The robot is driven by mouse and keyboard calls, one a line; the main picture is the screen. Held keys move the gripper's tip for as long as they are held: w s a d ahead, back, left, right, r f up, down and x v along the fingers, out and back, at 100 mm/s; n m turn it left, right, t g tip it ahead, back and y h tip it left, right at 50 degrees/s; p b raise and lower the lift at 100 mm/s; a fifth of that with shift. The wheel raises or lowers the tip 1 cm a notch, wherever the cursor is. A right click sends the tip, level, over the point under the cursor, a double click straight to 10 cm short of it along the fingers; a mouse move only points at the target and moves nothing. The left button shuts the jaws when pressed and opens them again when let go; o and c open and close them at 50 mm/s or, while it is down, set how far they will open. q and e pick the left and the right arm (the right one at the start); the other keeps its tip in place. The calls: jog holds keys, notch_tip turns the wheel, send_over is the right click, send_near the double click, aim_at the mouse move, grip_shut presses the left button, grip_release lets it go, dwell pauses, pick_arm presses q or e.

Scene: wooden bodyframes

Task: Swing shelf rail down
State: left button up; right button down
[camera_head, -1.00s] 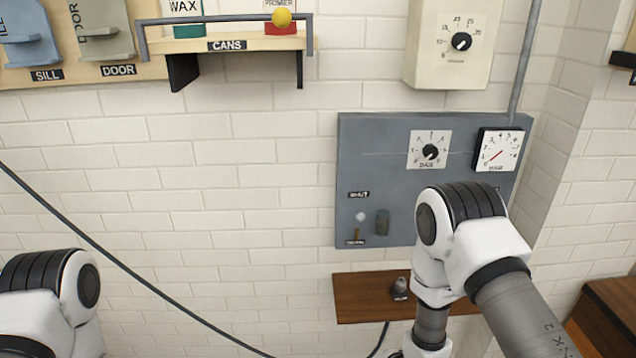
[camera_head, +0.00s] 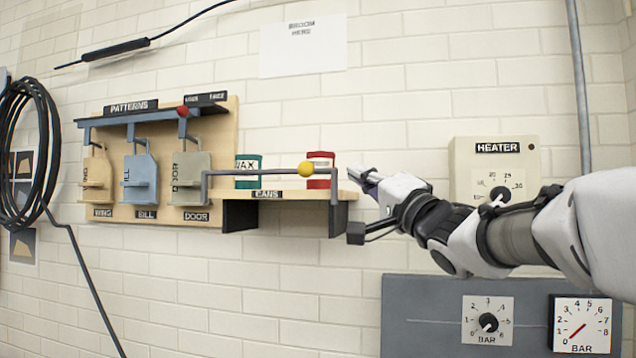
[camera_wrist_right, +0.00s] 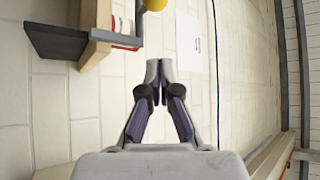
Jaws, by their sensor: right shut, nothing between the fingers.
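The grey shelf rail (camera_head: 261,172) runs across the front of the cans shelf (camera_head: 290,199), with a yellow ball (camera_head: 305,168) on its bar. The rail stands raised, its bar level in front of the green wax can (camera_head: 248,176) and the red can (camera_head: 321,160). My right gripper (camera_head: 362,178) is just right of the rail's right end, shut and empty. In the right wrist view its fingertips (camera_wrist_right: 153,72) meet, with the yellow ball (camera_wrist_right: 155,4) at the top edge and the rail (camera_wrist_right: 138,22) left of them. My left gripper is out of view.
Pattern boards hang left of the shelf under a blue-grey pattern rail (camera_head: 150,117). A heater box (camera_head: 497,150) and a grey gauge panel (camera_head: 440,300) are on the right, near my right arm. A coiled black hose (camera_head: 42,150) hangs far left. The wall below the shelf is bare.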

jog(key=p+x, duration=0.2)
jog(key=x, duration=0.1)
jog(key=p+x, duration=0.2)
jog(key=x, duration=0.1)
jog(key=d+p+x, duration=0.1)
jog(key=p+x, duration=0.1)
jog(key=x, duration=0.1)
jog(key=shift+w+r, duration=0.35)
jog(key=shift+w, duration=0.1)
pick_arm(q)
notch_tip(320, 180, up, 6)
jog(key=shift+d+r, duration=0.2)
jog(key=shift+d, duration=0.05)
pick_arm(e)
jog(key=s+a+f, duration=0.2)
jog(key=shift+a+f, duration=0.3)
jog(key=shift+f, duration=0.1)
